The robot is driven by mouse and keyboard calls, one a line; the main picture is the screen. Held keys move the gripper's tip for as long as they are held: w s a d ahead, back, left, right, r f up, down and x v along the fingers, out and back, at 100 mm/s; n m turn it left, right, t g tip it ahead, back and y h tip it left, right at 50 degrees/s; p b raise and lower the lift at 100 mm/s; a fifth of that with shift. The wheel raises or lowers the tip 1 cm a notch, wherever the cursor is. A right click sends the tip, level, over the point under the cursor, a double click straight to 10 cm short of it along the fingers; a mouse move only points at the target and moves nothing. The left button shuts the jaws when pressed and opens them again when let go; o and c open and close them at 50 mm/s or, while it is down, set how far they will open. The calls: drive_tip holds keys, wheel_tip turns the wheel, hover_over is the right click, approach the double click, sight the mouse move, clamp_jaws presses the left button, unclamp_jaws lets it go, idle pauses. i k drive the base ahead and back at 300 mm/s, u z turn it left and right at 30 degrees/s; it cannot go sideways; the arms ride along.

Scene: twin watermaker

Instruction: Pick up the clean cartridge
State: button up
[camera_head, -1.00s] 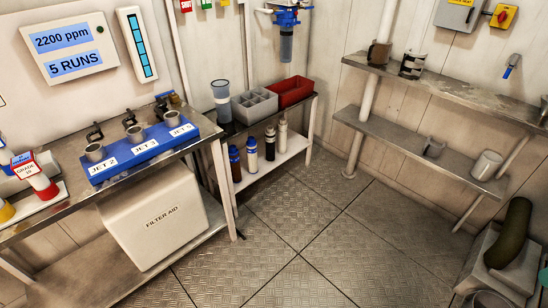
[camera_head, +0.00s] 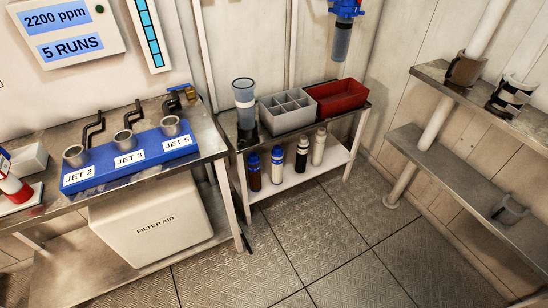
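I cannot tell for sure which thing is the clean cartridge. A clear cylinder with a white band and a dark base (camera_head: 245,105) stands upright at the left end of the small side table (camera_head: 228,118). Beside it is a grey divided box (camera_head: 287,112); its compartments look empty from here, though their floors are partly hidden. A red bin (camera_head: 337,98) sits to its right, its inside mostly hidden. A blue-capped housing with a dark clear bowl (camera_head: 342,38) hangs on the wall above. My gripper is not in view.
Several bottles (camera_head: 278,165) stand on the side table's lower shelf. A blue jet rack (camera_head: 130,152) is on the left bench above a white filter aid box (camera_head: 153,222). Wall shelves (camera_head: 455,178) with mugs (camera_head: 510,95) are at right. The plate floor (camera_head: 340,250) ahead is clear.

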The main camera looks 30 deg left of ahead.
sight(276, 153)
drive_tip(key=u, duration=0.35)
drive_tip(key=i, duration=0.8)
drive_tip(key=u, duration=1.4)
drive_tip(key=i, duration=0.65)
drive_tip(key=u, duration=0.75)
